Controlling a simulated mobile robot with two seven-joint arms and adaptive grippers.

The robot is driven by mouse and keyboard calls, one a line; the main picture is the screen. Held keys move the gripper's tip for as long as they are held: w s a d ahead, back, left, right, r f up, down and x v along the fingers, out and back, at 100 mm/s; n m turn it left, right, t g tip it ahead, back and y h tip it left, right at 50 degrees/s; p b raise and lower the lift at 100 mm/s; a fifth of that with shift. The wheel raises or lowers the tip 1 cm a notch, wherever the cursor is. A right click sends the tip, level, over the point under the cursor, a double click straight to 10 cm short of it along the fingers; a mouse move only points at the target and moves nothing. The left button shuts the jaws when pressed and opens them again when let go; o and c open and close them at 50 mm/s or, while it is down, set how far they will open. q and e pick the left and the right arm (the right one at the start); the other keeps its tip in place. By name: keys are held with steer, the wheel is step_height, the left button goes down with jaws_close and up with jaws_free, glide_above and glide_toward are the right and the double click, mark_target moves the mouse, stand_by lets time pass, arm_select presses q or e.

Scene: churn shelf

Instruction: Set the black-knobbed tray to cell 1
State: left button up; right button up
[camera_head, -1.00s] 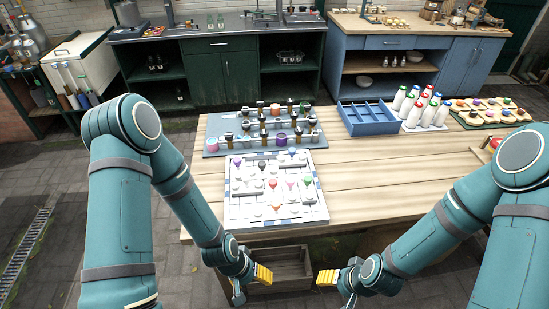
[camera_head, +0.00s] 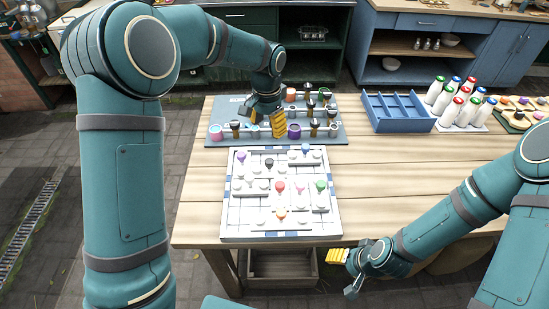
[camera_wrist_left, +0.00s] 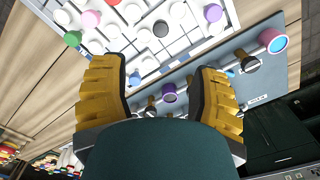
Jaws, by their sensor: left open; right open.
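The white gridded board (camera_head: 232,225) lies on the wooden table with several coloured knobs on it. The black knob (camera_head: 268,163) is in its upper part, right of the purple knob (camera_head: 240,157) and left of the blue knob (camera_head: 306,149). In the left wrist view, the black knob (camera_wrist_left: 160,28) shows beyond and between my left fingertips. My left gripper (camera_head: 266,125) is open and empty above the grey panel (camera_head: 330,137), behind the board. My right gripper (camera_head: 338,256) is open and empty in front of the table's front edge. Cell numbers are not readable.
Cups and dark-topped posts stand on the grey panel around my left gripper, including a purple cup (camera_wrist_left: 169,92) between its fingers in the wrist view. A blue divided tray (camera_head: 397,112) and several bottles (camera_head: 463,108) stand further right. The table right of the board is clear.

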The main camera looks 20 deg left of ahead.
mark_target(269, 160)
arm_select(q)
steer(key=f+b, duration=0.2)
steer(key=f, duration=1.3)
steer(key=shift+w+f, duration=0.2)
arm_select(e)
step_height(269, 160, down, 3)
steer(key=shift+a+f, duration=0.1)
steer(key=shift+f, duration=0.05)
